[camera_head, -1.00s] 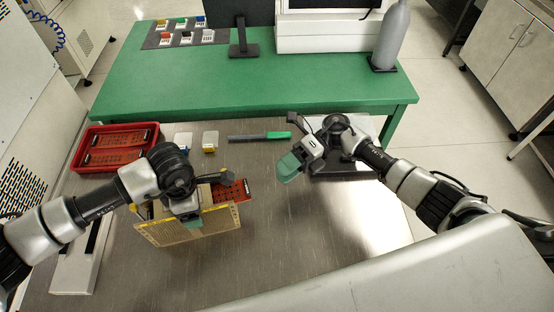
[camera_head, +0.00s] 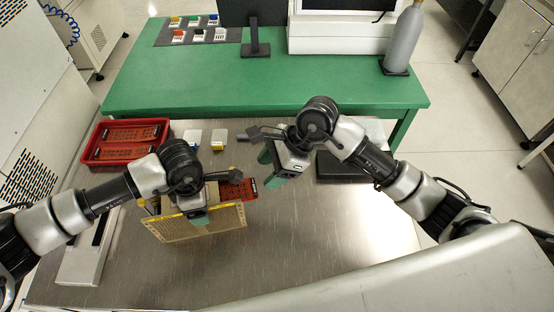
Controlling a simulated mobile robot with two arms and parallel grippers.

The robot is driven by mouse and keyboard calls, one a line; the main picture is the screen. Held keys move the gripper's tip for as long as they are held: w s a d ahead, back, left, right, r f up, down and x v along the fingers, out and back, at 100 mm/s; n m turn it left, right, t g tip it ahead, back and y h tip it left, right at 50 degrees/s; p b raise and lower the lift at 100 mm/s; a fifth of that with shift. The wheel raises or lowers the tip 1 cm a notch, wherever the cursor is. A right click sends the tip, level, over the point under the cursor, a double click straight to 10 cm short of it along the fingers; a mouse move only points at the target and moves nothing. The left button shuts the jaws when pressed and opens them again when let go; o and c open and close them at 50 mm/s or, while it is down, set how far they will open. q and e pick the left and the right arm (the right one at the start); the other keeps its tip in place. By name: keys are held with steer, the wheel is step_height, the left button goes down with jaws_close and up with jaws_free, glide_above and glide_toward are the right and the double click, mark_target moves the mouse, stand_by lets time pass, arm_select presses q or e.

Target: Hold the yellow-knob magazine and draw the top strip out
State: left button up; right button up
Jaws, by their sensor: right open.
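The tan perforated magazine (camera_head: 178,230) with yellow edging stands on the steel table at centre left. A red strip (camera_head: 241,189) with dark markings sticks out of the magazine's right end. My right gripper (camera_head: 279,161) is open and empty, above and to the right of the strip's free end, apart from it.
A red tray (camera_head: 88,157) with red strips stands at the back left. Two small containers, one white (camera_head: 192,137) and one yellow and white (camera_head: 219,141), stand behind the magazine. A black block (camera_head: 342,168) lies behind my right arm. The table's front right is clear.

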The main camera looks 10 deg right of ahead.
steer(key=shift+x, duration=2.45)
steer(key=c, duration=0.6)
steer(key=shift+d, duration=1.35)
steer(key=shift+c, duration=0.2)
steer(key=shift+d, duration=0.15)
steer(key=shift+d, duration=1.15)
steer(key=shift+d, duration=0.15)
steer(key=shift+d, duration=1.2)
steer(key=shift+d, duration=0.15)
